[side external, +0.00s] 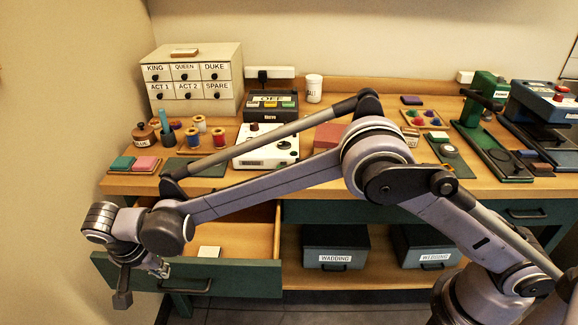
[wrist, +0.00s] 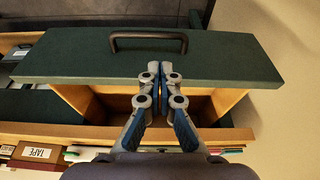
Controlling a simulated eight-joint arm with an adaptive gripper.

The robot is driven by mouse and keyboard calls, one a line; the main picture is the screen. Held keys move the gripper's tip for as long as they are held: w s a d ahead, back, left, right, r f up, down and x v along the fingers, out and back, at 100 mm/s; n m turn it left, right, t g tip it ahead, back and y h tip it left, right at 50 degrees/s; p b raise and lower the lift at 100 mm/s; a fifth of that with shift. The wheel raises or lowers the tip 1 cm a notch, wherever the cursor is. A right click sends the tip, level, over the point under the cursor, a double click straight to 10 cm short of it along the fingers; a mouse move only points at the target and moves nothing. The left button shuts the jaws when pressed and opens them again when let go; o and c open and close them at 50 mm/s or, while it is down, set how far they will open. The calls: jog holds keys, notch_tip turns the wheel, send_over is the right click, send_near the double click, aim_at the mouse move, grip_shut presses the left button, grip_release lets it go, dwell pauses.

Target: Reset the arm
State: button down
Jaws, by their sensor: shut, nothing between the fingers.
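My gripper (side external: 157,268) hangs at the lower left in the side external view, close to the green front of an open drawer (side external: 235,280). In the wrist view my gripper (wrist: 160,68) is shut and empty, its fingertips together in front of the drawer front (wrist: 225,62). The dark drawer handle (wrist: 150,38) lies just beyond the fingertips; I cannot tell whether they touch the drawer. The drawer is pulled out, and a small pale block (side external: 209,252) lies inside it. My arm stretches across the table from the right and hides part of it.
The wooden table (side external: 320,93) carries a labelled drawer cabinet (side external: 195,75), thread spools (side external: 219,138), a white device (side external: 266,148) and a green press (side external: 484,98).

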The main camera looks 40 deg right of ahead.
jog(key=s+d+r+n+t+y, duration=0.1)
jog(key=s+d+r+n, duration=0.1)
jog(key=d+r, duration=0.75)
jog(key=s+d+r+n+y, duration=0.15)
jog(key=d+r, duration=0.45)
jog(key=d, duration=0.6)
jog(key=s+d+f+n+t, duration=0.2)
jog(key=s+d+n, duration=0.3)
jog(key=s+d, duration=1)
jog(key=shift+s+d+f+t, duration=0.25)
jog(key=shift+s+d+t, duration=0.15)
jog(key=shift+t, duration=0.4)
